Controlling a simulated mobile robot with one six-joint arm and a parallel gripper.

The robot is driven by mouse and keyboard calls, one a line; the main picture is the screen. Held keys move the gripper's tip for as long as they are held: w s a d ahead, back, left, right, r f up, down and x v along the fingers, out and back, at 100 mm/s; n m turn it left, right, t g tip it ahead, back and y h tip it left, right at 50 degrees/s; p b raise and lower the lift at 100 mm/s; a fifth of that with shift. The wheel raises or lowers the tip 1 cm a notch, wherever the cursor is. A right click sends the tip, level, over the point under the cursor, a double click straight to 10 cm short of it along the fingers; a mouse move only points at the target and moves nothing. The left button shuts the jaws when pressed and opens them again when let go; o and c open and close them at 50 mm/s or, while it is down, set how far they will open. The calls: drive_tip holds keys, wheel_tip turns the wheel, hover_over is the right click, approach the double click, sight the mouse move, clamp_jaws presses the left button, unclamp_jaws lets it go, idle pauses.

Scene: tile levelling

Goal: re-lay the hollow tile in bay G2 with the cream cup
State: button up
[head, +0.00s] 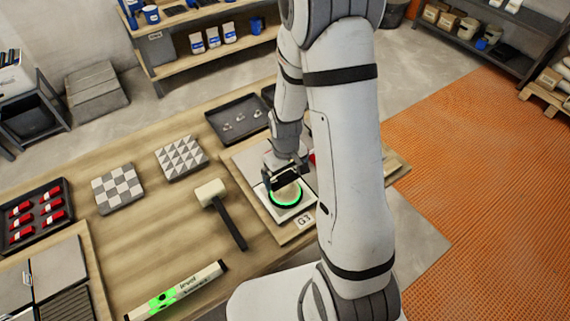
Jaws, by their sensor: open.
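The disc lies on a pale tile (303,207) on the board to the left of my arm. I cannot tell whether the fingers touch the disc. A card (304,220) at the board's front edge seems to read G3, though it is small. My arm hides part of the board, where a bit of something red (312,158) shows.
A mallet (224,214) lies left of the board. A level with green light (176,291) lies at the front. Two patterned tile panels (117,188) (181,158), a tray of red pieces (40,216) and a dark tray (239,120) stand around. Bare wood separates them.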

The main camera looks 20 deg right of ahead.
drive_tip(key=shift+f, duration=1.3)
drive_tip(key=shift+c, duration=0.6)
drive_tip(key=c, duration=0.9)
drive_tip(key=shift+o, duration=0.9)
drive_tip(key=o, duration=0.8)
drive_tip(key=shift+o, duration=0.2)
drive_tip(key=shift+r+b, duration=0.45)
drive_tip(key=shift+r, duration=3.5)
